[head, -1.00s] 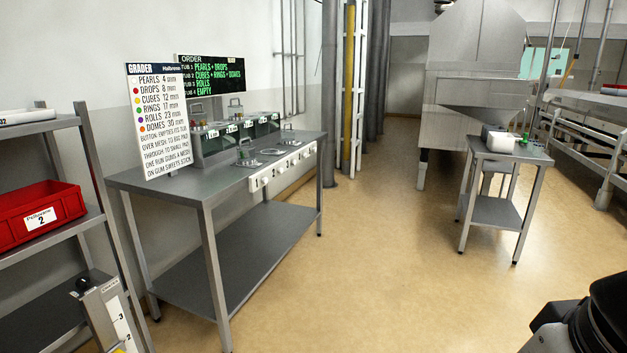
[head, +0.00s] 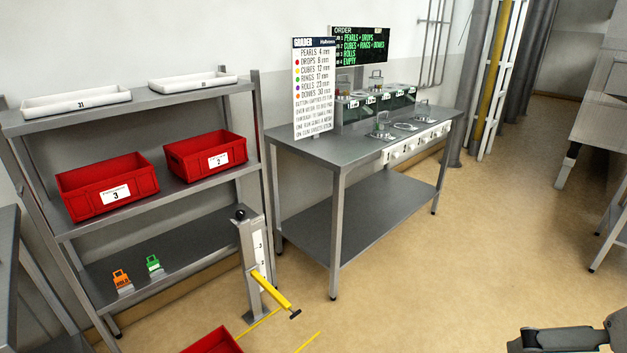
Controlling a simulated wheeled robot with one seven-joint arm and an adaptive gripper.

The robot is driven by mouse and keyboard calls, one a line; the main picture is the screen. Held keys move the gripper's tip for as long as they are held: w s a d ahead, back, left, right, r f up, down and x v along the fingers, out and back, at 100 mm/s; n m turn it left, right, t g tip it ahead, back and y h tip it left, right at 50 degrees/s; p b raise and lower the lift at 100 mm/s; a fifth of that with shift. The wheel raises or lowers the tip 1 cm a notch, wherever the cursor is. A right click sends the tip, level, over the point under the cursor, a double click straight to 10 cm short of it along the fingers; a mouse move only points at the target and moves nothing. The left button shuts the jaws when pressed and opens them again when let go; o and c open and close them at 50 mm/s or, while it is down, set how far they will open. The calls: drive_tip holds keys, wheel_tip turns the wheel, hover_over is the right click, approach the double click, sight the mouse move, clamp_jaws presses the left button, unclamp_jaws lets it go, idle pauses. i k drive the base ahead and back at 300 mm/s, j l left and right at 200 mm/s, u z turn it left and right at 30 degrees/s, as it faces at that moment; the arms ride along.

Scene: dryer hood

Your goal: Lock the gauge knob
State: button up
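The gauge (head: 252,262) is a grey upright post at the lower middle of the head view, with a white numbered scale on its face. A round black knob (head: 240,213) sits at the top of the post. A yellow bar (head: 272,290) sticks out from the post low down, with a dark crosspiece at its end. Whether the knob is locked cannot be told. My gripper (head: 530,340) shows only in part at the bottom right corner, well apart from the gauge. Its fingers are not clear enough to tell open from shut.
A shelf rack (head: 165,206) at left holds red bins (head: 108,186), white trays (head: 75,101), and orange (head: 122,280) and green (head: 153,264) tags. Another red bin (head: 215,341) is on the floor before the gauge. A steel table (head: 345,150) stands behind.

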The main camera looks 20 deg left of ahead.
sight(240, 214)
drive_tip(key=u, duration=1.1)
drive_tip(key=i+j, duration=0.2)
drive_tip(key=i, duration=0.35)
drive_tip(key=i+j, duration=0.25)
drive_tip(key=i, duration=0.35)
drive_tip(key=i+j+u, duration=0.1)
drive_tip(key=i, duration=0.45)
drive_tip(key=j, duration=0.1)
